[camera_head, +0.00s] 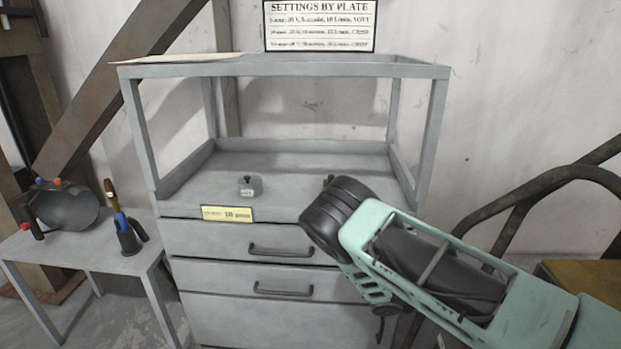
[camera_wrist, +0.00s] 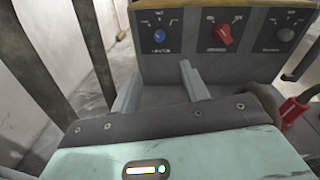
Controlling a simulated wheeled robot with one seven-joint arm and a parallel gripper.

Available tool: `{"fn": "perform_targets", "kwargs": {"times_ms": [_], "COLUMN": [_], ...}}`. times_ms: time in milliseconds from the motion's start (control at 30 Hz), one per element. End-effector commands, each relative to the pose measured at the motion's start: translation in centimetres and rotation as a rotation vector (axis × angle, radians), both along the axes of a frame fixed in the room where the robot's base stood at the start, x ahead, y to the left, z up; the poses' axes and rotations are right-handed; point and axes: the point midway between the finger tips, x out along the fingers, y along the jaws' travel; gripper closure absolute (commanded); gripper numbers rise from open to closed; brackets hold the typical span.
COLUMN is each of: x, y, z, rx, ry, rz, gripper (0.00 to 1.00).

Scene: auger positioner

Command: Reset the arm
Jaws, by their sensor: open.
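My gripper (camera_wrist: 160,80) shows in the wrist view with its two grey fingers apart and nothing between them. In the head view my mint-green arm reaches in from the lower right, in front of the grey cabinet (camera_head: 235,284). My gripper does not show there.
On the cabinet's worktop (camera_head: 300,170) stands a small grey knobbed object (camera_head: 250,186). A yellow label (camera_head: 227,213) is on its front edge. A settings sign (camera_head: 320,25) hangs above. A side table (camera_head: 90,245) at left holds a round pan-like item (camera_head: 68,207). Dark curved rails (camera_head: 535,178) stand at right.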

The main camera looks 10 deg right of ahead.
Motion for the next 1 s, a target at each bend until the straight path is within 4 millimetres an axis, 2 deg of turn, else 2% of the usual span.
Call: {"fn": "perform_targets", "kwargs": {"times_ms": [167, 267, 467, 667, 800, 1000], "x": [-0.7, -1.7, -3.8, -6.0, -7.9, -11.6], "y": [2.2, 5.3, 13.1, 20.7, 25.4, 30.6], "z": [0.4, 1.0, 3.5, 7.8, 11.5, 17.0], "rx": [0.085, 0.195, 0.442, 0.669, 0.815, 1.0], "ry": [-0.067, -0.152, -0.335, -0.49, -0.59, -0.717], "rz": [-0.055, -0.126, -0.283, -0.414, -0.491, -0.58], "gripper": [0.55, 0.55, 0.55, 0.55, 0.55, 0.55]}}
